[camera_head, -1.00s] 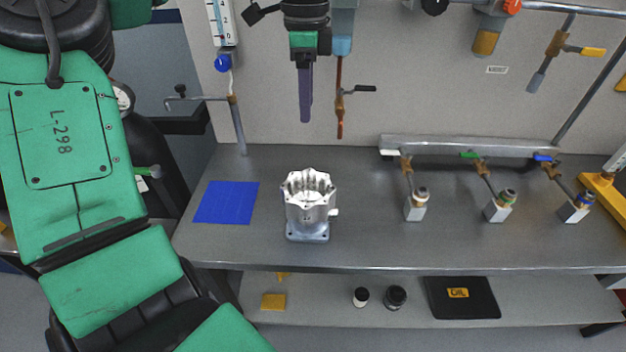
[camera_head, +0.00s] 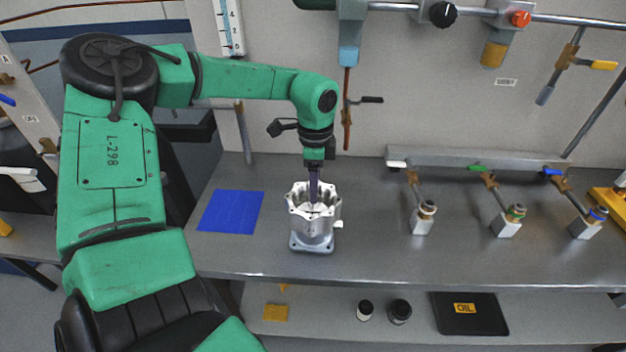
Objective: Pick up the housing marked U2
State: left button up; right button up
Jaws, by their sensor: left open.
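One silver machined housing (camera_head: 313,232) stands upright on the grey bench, with a square base, a scalloped open top and a small stub on its right side. No U2 mark can be read on it. My left gripper (camera_head: 314,200) points straight down over the housing, its fingertips at or just inside the open top. I see the fingers nearly edge-on, and they are open. Whether they touch the housing wall cannot be told. My right gripper is not in view.
A blue square mat (camera_head: 231,212) lies left of the housing on the bench (camera_head: 370,250). Several valve fittings (camera_head: 423,217) stand to the right. A pipe with a valve (camera_head: 348,115) hangs behind my left gripper. The lower shelf (camera_head: 340,335) holds jars and a black OIL tray.

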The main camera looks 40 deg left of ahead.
pick_arm(q)
grip_shut()
jog(key=shift+w, duration=0.1)
dwell(1.3)
